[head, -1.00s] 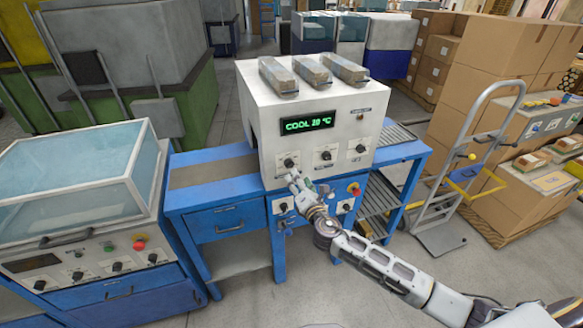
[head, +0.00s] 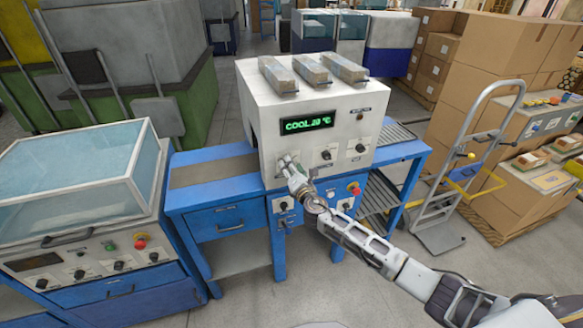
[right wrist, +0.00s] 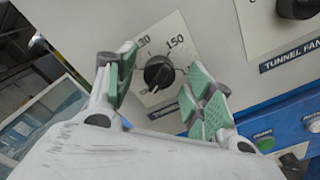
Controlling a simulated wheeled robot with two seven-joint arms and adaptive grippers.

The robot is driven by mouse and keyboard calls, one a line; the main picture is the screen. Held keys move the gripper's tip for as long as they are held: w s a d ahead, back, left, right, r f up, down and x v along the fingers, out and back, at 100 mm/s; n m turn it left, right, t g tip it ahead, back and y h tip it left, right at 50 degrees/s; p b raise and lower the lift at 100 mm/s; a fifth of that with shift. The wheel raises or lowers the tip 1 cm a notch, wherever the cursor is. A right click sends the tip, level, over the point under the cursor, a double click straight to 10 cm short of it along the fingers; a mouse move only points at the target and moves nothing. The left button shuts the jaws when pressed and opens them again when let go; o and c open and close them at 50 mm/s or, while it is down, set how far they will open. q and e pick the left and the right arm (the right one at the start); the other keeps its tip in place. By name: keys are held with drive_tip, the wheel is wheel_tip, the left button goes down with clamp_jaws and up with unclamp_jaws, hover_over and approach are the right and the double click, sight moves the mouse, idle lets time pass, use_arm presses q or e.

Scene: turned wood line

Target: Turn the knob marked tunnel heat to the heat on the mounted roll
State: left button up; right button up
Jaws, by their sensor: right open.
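In the head view, my right gripper (head: 287,166) covers this knob. My left gripper is out of view. I cannot identify a mounted roll.
The tunnel fan knob (right wrist: 298,6) is to the right; another black knob (head: 360,148) is farther right. A red button (head: 354,187) is on the lower blue panel. Wrapped bundles (head: 310,70) lie on top. A glass-lidded machine (head: 75,180) stands left, a hand truck (head: 470,160) right.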

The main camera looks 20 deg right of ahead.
drive_tip(key=shift+w, duration=0.15)
drive_tip(key=c, duration=1)
